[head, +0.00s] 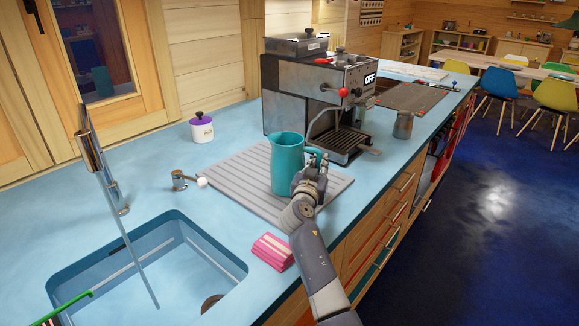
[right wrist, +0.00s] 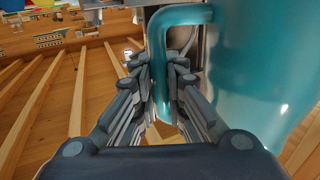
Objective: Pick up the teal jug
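The teal jug (head: 287,163) stands upright on the grey ribbed drying mat (head: 236,172), left of the espresso machine's drip tray. Its handle is on the right side, toward my right gripper (head: 312,162). In the right wrist view, the jug (right wrist: 262,70) fills the right side, and its handle runs down between the two fingers of my right gripper (right wrist: 160,80). The fingers are drawn in close on both sides of the handle and look shut on it. The jug's base appears to rest on the mat. My left gripper is not in view.
The espresso machine (head: 312,95) stands just behind the jug, with a metal pitcher (head: 403,124) to its right. A sink (head: 150,268) with a tall faucet (head: 92,155) is at left.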

